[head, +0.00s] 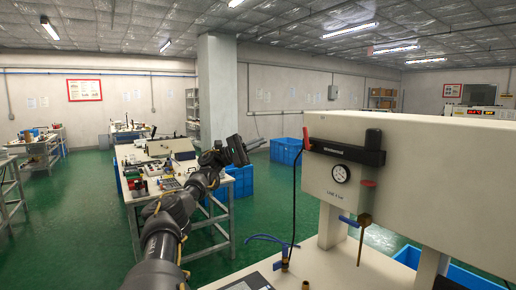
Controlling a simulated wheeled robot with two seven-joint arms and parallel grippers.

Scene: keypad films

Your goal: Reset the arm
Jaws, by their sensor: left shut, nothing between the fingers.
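My left arm reaches up from the bottom edge in the head view. My left gripper (254,145) is at its far end, raised in front of the workbench and pillar. The gripper is shut and empty, apart from the machine to its right. My right gripper is out of view.
A large cream machine (440,170) with a black handle bar (345,148), a round gauge (341,173) and blue levers stands at right on a white table (330,272). A cluttered workbench (205,188) and blue crates (286,150) stand behind my arm. Green floor (75,215) is clear at left.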

